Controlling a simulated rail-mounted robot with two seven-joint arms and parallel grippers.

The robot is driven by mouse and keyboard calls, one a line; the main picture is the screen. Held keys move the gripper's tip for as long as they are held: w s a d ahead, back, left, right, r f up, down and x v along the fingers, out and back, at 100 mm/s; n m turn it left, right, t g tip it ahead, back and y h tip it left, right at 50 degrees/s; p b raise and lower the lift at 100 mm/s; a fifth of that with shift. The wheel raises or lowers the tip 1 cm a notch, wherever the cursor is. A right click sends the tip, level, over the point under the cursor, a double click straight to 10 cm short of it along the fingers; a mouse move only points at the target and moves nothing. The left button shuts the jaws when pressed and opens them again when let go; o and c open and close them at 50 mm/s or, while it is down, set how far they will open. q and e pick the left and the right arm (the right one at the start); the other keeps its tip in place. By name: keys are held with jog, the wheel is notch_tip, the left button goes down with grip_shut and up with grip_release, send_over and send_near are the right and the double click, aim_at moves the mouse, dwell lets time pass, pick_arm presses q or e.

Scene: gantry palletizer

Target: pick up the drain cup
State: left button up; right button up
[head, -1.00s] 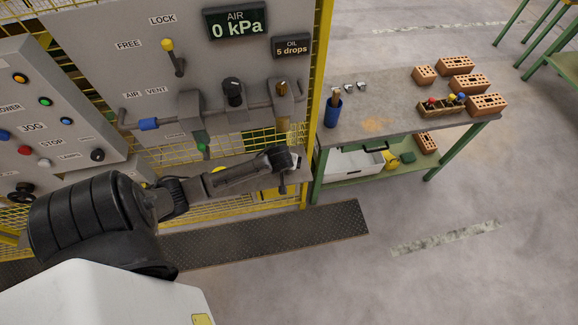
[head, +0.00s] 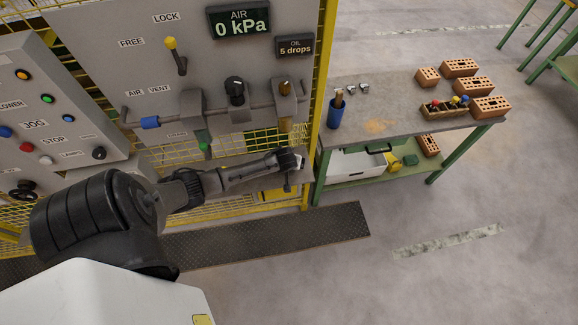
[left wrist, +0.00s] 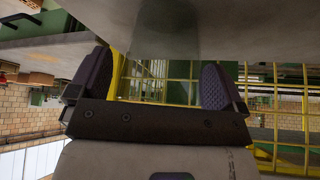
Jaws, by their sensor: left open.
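I cannot make out a drain cup for certain in either view. My left gripper (head: 299,162) is at the end of the arm, in front of the yellow mesh below the panel and close to the bench's left end. In the left wrist view its two dark fingers (left wrist: 158,82) are apart, with no object seen held between them. A grey surface fills the top of that view, with a dark rounded shape (left wrist: 168,35) ahead of the fingers; I cannot tell what it is. My right gripper is not in view.
The grey panel (head: 110,60) carries a pipe with valves and regulators above my arm. The bench (head: 400,95) at the right bears a blue cup (head: 335,117) with tools and several bricks. A white bin (head: 350,164) sits on its lower shelf.

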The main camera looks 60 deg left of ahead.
pick_arm(q)
jog(key=c, duration=1)
jog(key=shift+r, duration=0.1)
